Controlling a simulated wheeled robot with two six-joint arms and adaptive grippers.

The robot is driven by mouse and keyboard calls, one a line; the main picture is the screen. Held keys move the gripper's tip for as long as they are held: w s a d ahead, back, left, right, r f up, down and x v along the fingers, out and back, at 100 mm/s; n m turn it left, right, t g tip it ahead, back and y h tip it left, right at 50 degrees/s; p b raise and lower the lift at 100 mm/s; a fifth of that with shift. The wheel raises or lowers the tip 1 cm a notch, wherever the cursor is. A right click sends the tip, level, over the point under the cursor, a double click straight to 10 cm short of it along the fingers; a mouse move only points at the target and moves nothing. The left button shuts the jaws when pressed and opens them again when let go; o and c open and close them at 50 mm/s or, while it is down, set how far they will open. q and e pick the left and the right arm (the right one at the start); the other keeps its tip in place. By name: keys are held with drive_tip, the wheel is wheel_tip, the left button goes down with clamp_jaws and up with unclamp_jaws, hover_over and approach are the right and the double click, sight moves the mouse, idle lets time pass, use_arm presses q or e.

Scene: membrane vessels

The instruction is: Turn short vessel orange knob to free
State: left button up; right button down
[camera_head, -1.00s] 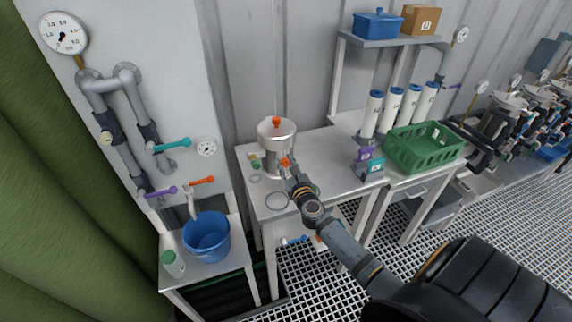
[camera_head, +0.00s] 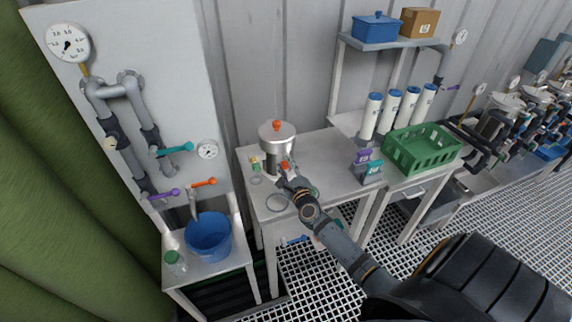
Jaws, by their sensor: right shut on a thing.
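The short vessel (camera_head: 277,141) is a silver pot with a wide lid on a dark stand, upright on the metal table. An orange knob (camera_head: 276,125) sits on top of its lid. A second orange knob (camera_head: 284,165) shows low on the vessel's front right side. My right gripper (camera_head: 286,172) is at this lower knob, its fingers shut on it. The fingers and the arm partly hide the knob and the vessel's lower side. My left gripper is not in view.
A blue bucket (camera_head: 209,238) stands lower left.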

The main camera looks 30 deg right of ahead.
drive_tip(key=n+p, duration=0.2)
drive_tip(key=n, duration=0.3)
drive_tip(key=shift+n, duration=0.3)
drive_tip(key=n+p, duration=0.2)
drive_tip(key=n, duration=0.3)
drive_tip(key=shift+n, duration=0.3)
drive_tip(key=shift+f, duration=0.1)
drive_tip(key=c, duration=1.1)
unclamp_jaws()
drive_tip(key=shift+o, duration=0.2)
drive_tip(key=shift+s+a, duration=0.1)
drive_tip(key=shift+s, duration=0.2)
drive_tip(key=v, duration=1.1)
drive_tip(key=shift+s, duration=0.2)
